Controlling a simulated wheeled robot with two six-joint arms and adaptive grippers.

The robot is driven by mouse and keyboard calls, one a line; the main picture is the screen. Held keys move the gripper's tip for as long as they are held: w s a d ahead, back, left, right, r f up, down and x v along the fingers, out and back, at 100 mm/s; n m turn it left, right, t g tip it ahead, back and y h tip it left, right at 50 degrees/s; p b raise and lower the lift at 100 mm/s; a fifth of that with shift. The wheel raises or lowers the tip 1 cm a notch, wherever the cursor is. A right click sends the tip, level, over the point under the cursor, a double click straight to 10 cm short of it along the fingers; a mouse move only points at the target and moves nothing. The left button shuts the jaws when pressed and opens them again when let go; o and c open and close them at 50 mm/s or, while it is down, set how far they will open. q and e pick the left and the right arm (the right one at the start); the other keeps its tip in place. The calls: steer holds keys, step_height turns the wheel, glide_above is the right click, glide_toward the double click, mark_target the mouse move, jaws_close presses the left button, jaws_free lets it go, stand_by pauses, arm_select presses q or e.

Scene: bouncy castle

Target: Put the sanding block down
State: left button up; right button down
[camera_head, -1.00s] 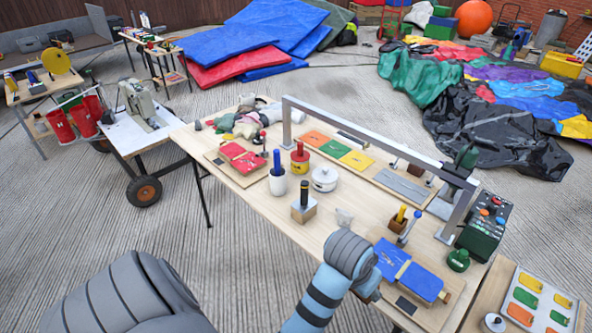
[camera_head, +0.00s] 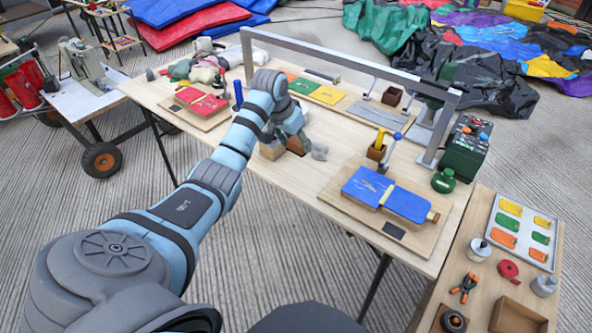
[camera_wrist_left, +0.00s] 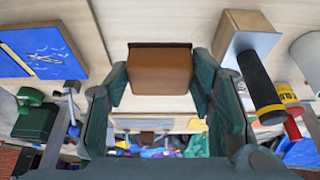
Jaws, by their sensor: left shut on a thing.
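My left gripper (camera_head: 295,136) is over the middle of the workbench. It is shut on the sanding block (camera_wrist_left: 160,72), a brown block with a thin dark edge, held between both fingers in the left wrist view. In the head view the sanding block (camera_head: 296,146) shows partly below the gripper, low over the tabletop. I cannot tell whether it touches the bench. My right gripper is not in view.
A wooden holder (camera_head: 270,152) with a black-handled tool (camera_wrist_left: 260,85) stands close beside the gripper. A grey crumpled lump (camera_head: 319,151) lies just right. Blue panels (camera_head: 408,204) lie further right. A metal frame (camera_head: 345,62) spans the back. Bare bench is in front.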

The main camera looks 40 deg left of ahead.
arm_select(q)
step_height(320, 180, down, 10)
steer(key=shift+f+b, duration=0.2)
steer(key=shift+b, duration=0.95)
steer(key=o, duration=1.2)
steer(key=p+v, duration=0.4)
steer(key=v, duration=0.8)
steer(key=shift+r, duration=0.2)
